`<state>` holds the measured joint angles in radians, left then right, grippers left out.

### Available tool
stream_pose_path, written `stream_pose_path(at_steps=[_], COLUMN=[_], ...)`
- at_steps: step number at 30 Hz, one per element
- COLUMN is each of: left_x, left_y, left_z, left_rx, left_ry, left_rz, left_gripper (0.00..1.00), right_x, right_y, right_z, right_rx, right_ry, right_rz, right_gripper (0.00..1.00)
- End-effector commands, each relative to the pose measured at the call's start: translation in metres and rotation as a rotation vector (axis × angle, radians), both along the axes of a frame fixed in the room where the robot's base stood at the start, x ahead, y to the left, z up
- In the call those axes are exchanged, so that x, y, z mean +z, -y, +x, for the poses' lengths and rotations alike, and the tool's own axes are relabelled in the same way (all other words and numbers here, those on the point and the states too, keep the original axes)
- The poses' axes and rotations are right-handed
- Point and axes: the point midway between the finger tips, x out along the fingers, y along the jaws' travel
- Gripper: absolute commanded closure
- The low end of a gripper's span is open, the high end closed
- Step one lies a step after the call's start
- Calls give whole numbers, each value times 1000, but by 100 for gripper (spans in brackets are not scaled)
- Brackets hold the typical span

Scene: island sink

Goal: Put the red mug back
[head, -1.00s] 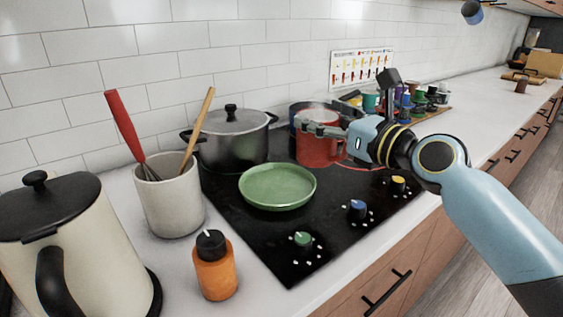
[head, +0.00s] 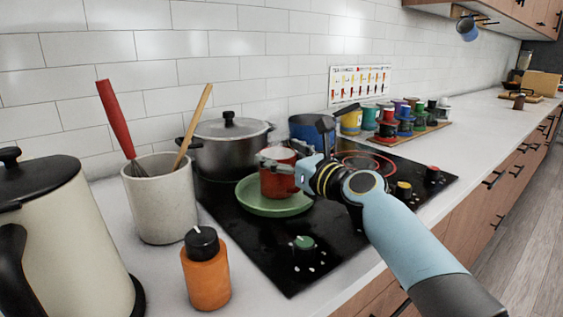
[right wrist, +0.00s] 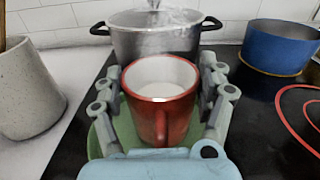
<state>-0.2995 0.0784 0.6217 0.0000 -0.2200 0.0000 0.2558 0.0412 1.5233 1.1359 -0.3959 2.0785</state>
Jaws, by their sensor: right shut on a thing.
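The red mug (head: 278,178) is upright, with white liquid inside and steam above it. My right gripper (head: 283,165) is shut on it, with one finger along each side, as the right wrist view (right wrist: 162,100) shows. The mug is over the green plate (head: 262,210) on the black cooktop. I cannot tell whether the mug's base touches the plate. The mug's handle points toward the right wrist camera. My left gripper is not in view.
A grey lidded pot (head: 229,146) stands just behind the plate, and a blue pot (head: 308,130) is behind the gripper. A utensil crock (head: 160,200), an orange bottle (head: 206,270) and a kettle (head: 65,240) stand left. A red-ringed burner (head: 368,160) is clear.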

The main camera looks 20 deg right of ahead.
Motion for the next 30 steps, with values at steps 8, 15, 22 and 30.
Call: stream_pose_path(at_steps=[8,15,22,30], left_x=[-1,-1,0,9], left_y=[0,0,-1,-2], left_z=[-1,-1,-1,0], left_rx=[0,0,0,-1], left_ry=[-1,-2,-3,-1], left_rz=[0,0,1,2], left_gripper=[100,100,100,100], right_x=[-1,-1,0,2], right_y=[0,0,0,12], right_z=[0,0,0,-33], right_rx=[0,0,0,1], right_ry=[2,0,0,-2], right_rz=[1,0,0,-3], right_gripper=[77,3,3,3])
